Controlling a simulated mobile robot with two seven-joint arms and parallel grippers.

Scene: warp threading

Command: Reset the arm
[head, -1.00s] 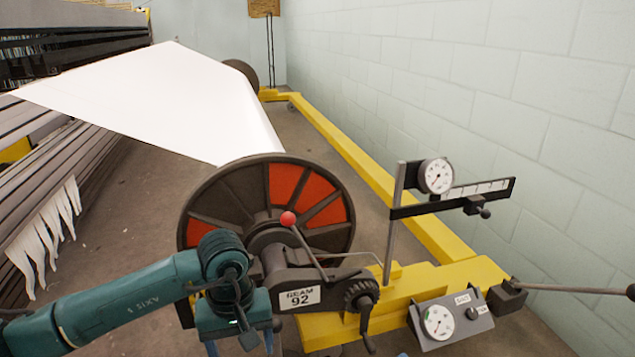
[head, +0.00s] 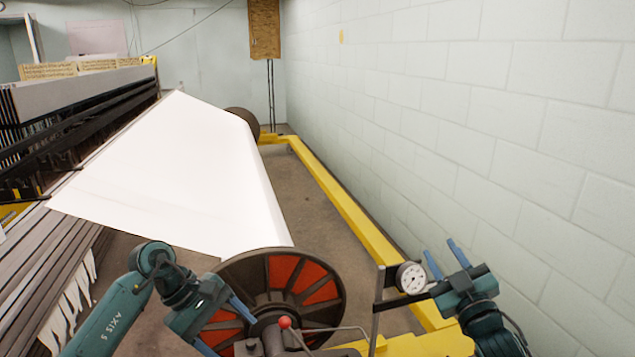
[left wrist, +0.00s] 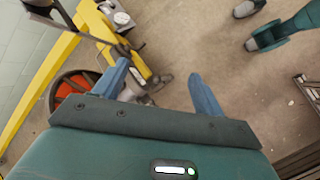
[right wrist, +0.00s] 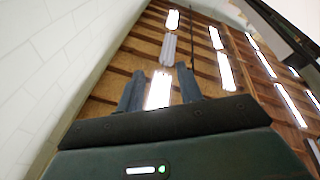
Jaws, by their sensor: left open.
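My left gripper (head: 232,336) is in front of the left side of the beam's dark flange with red panels (head: 282,272). Its blue fingers are apart with nothing between them, as the left wrist view (left wrist: 160,68) also shows. My right gripper (head: 440,247) is raised at the right, beside the round dial gauge (head: 411,278), and its fingers point up. They stand apart and empty in the right wrist view (right wrist: 160,70), which looks up at the wooden ceiling with bright lights. I cannot tell whether the right gripper touches the gauge's bar.
A lever with a red knob (head: 285,322) stands at the beam's near end. A yellow frame rail (head: 345,215) runs along the floor beside the white block wall (head: 500,130). A white sheet (head: 170,180) stretches from the beam to the loom at the left. Space above the beam is clear.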

